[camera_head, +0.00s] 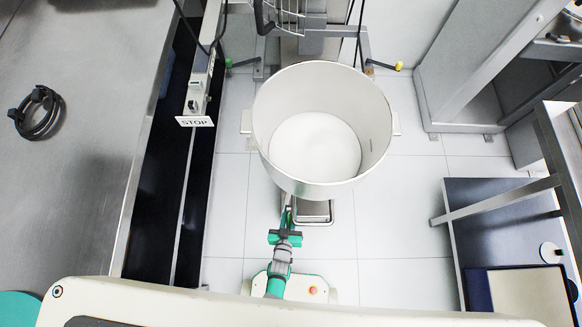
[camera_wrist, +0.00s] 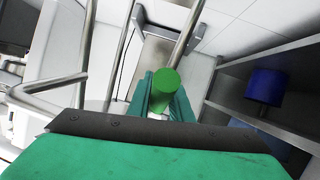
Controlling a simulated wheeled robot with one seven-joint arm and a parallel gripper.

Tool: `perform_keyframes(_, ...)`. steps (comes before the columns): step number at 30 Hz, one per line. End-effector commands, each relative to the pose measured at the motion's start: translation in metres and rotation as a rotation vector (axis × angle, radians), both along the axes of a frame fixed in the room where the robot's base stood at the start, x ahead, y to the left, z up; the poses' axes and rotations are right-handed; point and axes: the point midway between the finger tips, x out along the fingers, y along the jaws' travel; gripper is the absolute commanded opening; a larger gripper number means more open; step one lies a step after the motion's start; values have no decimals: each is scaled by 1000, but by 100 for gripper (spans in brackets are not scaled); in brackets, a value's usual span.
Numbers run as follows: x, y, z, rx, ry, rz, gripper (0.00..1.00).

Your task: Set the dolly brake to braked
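A metal rod with a bright green round end (camera_wrist: 165,82) shows in the wrist view; I take it for the dolly's brake lever, though its setting cannot be read. My gripper (camera_wrist: 166,90) has its teal fingers apart, one on each side of the green end. I cannot tell whether they press on it. In the head view my gripper (camera_head: 287,212) is at the near side of the large white bowl (camera_head: 380,130), low beside a metal frame part (camera_head: 316,213). The bowl hides most of the dolly beneath it.
A steel table (camera_head: 90,100) with a black coil (camera_head: 36,112) is on the left, beside a STOP sign (camera_head: 194,121). Levers with a green knob (camera_head: 230,63) and a yellow knob (camera_head: 398,66) stand behind the bowl. Shelving (camera_head: 490,215) is on the right. Tiled floor (camera_head: 400,230) lies clear between.

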Motion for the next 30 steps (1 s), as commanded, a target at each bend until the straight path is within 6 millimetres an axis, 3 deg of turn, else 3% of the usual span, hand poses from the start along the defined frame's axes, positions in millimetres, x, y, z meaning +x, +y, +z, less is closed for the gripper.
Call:
perform_keyframes(2, -2, 1, -1, 1, 2, 2, 36)
perform_keyframes(14, -6, 0, 2, 1, 1, -1, 36)
perform_keyframes(30, -85, 7, 34, 1, 2, 0, 36)
